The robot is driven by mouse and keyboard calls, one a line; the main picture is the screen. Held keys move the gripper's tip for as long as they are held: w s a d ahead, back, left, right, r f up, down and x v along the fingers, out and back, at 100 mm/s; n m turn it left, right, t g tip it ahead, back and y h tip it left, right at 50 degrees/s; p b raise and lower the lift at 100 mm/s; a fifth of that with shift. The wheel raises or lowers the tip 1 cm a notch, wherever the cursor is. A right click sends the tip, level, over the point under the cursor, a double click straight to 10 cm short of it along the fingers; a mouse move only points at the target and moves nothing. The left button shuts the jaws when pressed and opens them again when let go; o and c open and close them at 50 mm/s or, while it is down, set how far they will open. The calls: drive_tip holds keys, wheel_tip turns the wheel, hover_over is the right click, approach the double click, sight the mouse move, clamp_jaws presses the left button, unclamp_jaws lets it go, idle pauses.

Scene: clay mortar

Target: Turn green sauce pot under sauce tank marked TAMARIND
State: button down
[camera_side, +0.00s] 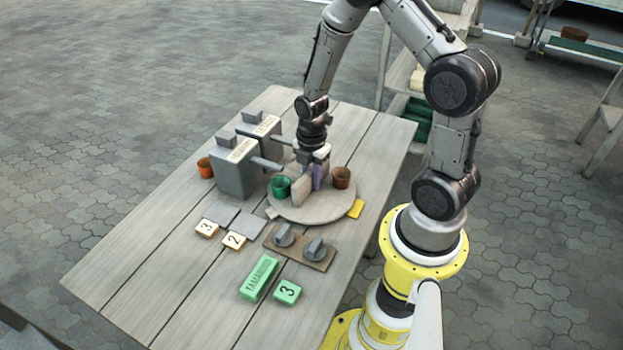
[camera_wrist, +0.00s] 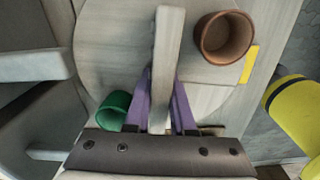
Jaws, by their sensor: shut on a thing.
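The green sauce pot (camera_side: 280,187) stands on the left part of a round grey turntable (camera_side: 312,213); it also shows at the lower left in the wrist view (camera_wrist: 113,111). My gripper (camera_side: 315,180) points down over the turntable. Its purple fingers (camera_wrist: 160,105) are shut on the upright grey fin (camera_wrist: 168,45) of the turntable, one on each side. Two grey sauce tanks stand left of the turntable, a near one (camera_side: 236,172) and a far one (camera_side: 262,132), with spouts toward it. Their labels are too small to read. A green block marked TAMARIND (camera_side: 259,278) lies at the table front.
A brown pot (camera_side: 342,177) stands on the turntable's right side, near a yellow marker (camera_side: 356,209). An orange pot (camera_side: 206,167) is left of the tanks. Two knobs (camera_side: 283,235), number tiles (camera_side: 234,240) and a green 3 block (camera_side: 287,292) lie in front.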

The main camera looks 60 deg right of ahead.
drive_tip(key=shift+r, duration=0.1)
drive_tip(key=c, duration=0.8)
unclamp_jaws()
drive_tip(key=shift+o, duration=0.2)
wheel_tip(320, 180, up, 14)
